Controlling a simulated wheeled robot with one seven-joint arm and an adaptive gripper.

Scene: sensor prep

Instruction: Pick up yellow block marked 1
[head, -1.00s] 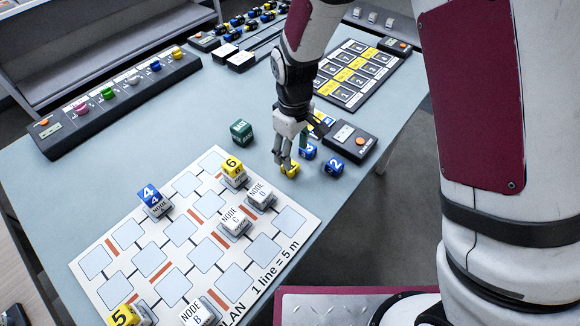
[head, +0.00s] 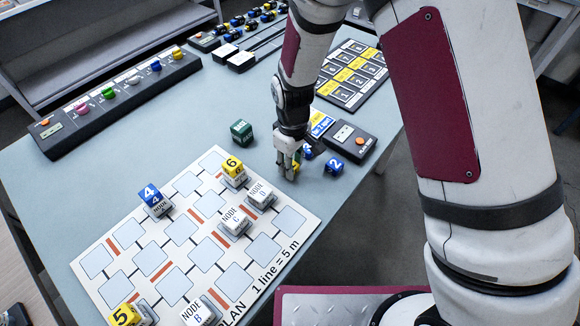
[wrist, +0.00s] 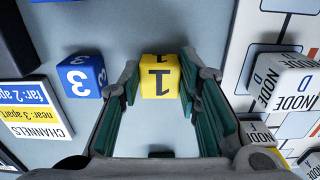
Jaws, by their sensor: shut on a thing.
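The yellow block marked 1 (wrist: 160,77) sits between my fingertips in the wrist view, its number facing the camera. My gripper (wrist: 159,84) is shut on it, with a green-padded finger on each side. In the head view my gripper (head: 289,172) points down at the table, right of the white plan board, and its fingers hide most of the yellow block. I cannot tell whether the block touches the table.
A blue block marked 3 (wrist: 81,76) stands close beside my gripper. A blue block marked 2 (head: 333,166) and a dark green block (head: 241,132) are nearby. The plan board (head: 268,273) holds node blocks, including NODE D (wrist: 283,84).

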